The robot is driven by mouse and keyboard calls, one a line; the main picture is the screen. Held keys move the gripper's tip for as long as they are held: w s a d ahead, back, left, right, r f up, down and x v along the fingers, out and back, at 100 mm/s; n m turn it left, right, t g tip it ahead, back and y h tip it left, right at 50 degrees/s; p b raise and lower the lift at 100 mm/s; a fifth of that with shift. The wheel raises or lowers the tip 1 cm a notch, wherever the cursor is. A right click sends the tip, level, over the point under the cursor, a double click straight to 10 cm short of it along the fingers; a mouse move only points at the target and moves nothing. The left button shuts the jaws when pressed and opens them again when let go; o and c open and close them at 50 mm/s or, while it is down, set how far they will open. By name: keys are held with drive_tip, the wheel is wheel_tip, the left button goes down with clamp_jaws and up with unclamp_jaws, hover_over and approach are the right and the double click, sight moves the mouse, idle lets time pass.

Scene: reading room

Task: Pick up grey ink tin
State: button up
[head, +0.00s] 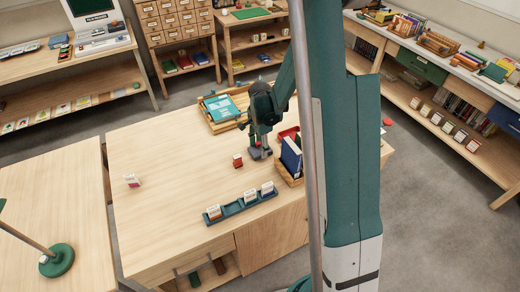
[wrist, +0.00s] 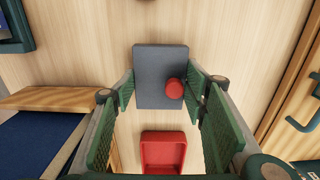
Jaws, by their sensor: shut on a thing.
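The grey ink tin (wrist: 155,65) is a dark grey block with a round red cap, seen from above in the wrist view. My gripper (wrist: 160,88) has one green pad on each side of it and is shut on it. In the head view my gripper (head: 260,146) points down over the middle of the wooden table, with the tin (head: 254,154) a small dark grey shape at its fingertips. I cannot tell whether the tin is touching the table.
A red tray (wrist: 163,153) lies close to the tin. A wooden box with a blue book (head: 291,158) stands to the right. A small red object (head: 237,161) is to the left. A teal rack (head: 240,207) with cards is at the front. The table's left side is mostly clear.

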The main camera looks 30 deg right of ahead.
sight(260, 149)
wheel_tip(260, 149, up, 10)
drive_tip(key=p, duration=0.1)
idle(0.6)
